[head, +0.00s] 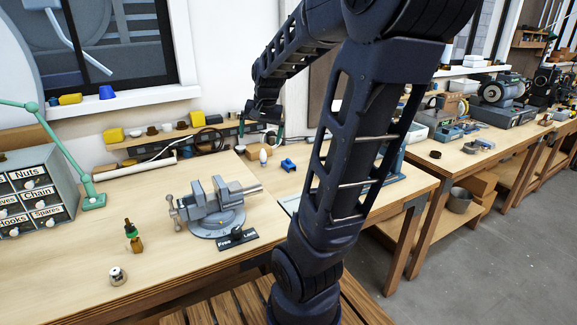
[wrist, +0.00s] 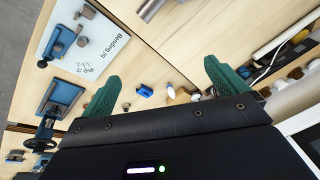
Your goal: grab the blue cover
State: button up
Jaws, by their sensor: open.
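A small blue piece (head: 288,164) lies on the bench top right of the vise, and it also shows in the wrist view (wrist: 145,90). A blue cup-shaped piece (head: 106,92) stands on the window sill at the upper left. I cannot tell for certain which of the two is the blue cover. My gripper (head: 262,133) is above the back of the bench, behind the small blue piece. In the wrist view its green fingers are wide apart and empty (wrist: 162,76), with the small blue piece showing between them, apart from both.
A vise (head: 215,205) stands on the bench, with a small white rounded object (head: 263,157) beside the blue piece. A rear shelf (head: 160,140) holds yellow, brown and white pieces. A bending jig board (wrist: 85,50) shows in the wrist view. The front-left bench has free room.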

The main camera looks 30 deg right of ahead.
jog(key=w+d+f+m+g+h, duration=0.1)
jog(key=w+d+f+m, duration=0.25)
jog(key=w, duration=0.35)
jog(key=w+d+f+m, duration=0.2)
jog(key=w+d+f, duration=0.2)
jog(key=w+d, duration=0.15)
jog(key=m+g+h, duration=0.2)
jog(key=m+h, duration=0.2)
jog(key=m, duration=0.3)
send_near(288, 159)
jog(key=shift+n, duration=0.25)
jog(key=shift+x, duration=6.05)
jog(key=c, duration=1.1)
